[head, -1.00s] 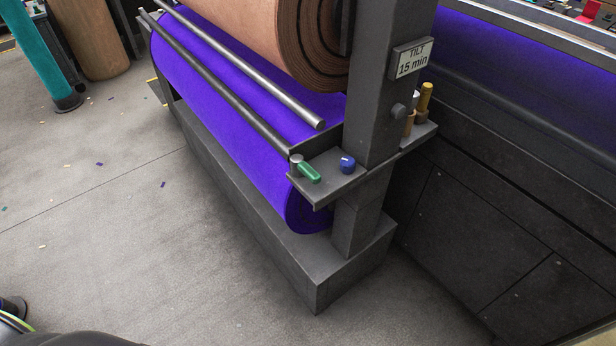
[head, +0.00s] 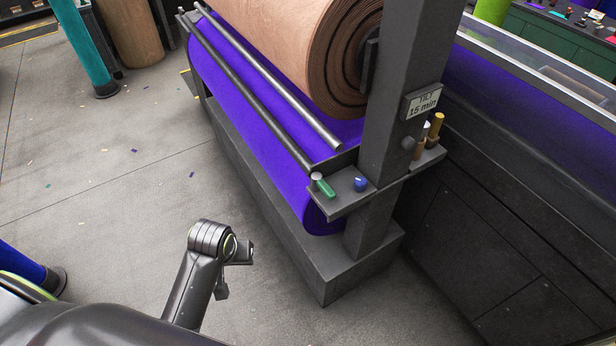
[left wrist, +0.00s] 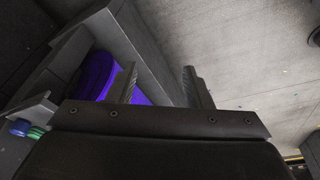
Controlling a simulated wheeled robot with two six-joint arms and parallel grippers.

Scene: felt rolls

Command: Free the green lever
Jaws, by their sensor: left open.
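The green lever (head: 326,188) lies on a small grey shelf (head: 343,207) at the near end of the roll stand, beside a pale round-topped pin at the end of the dark rail. In the left wrist view the green lever (left wrist: 36,133) shows at the lower left, partly hidden by the gripper body. My left gripper (head: 237,270) is left of the stand and apart from the lever. In the left wrist view its fingers (left wrist: 161,84) are spread with nothing between them. My right gripper is not in view.
A blue knob (head: 361,184) sits right of the lever on the shelf. The grey post (head: 402,90) with a "TILT 15 min" sign (head: 422,103) rises behind. Two rails (head: 262,82) run along the purple roll (head: 255,135). The floor (head: 110,200) left of the stand is clear apart from scraps.

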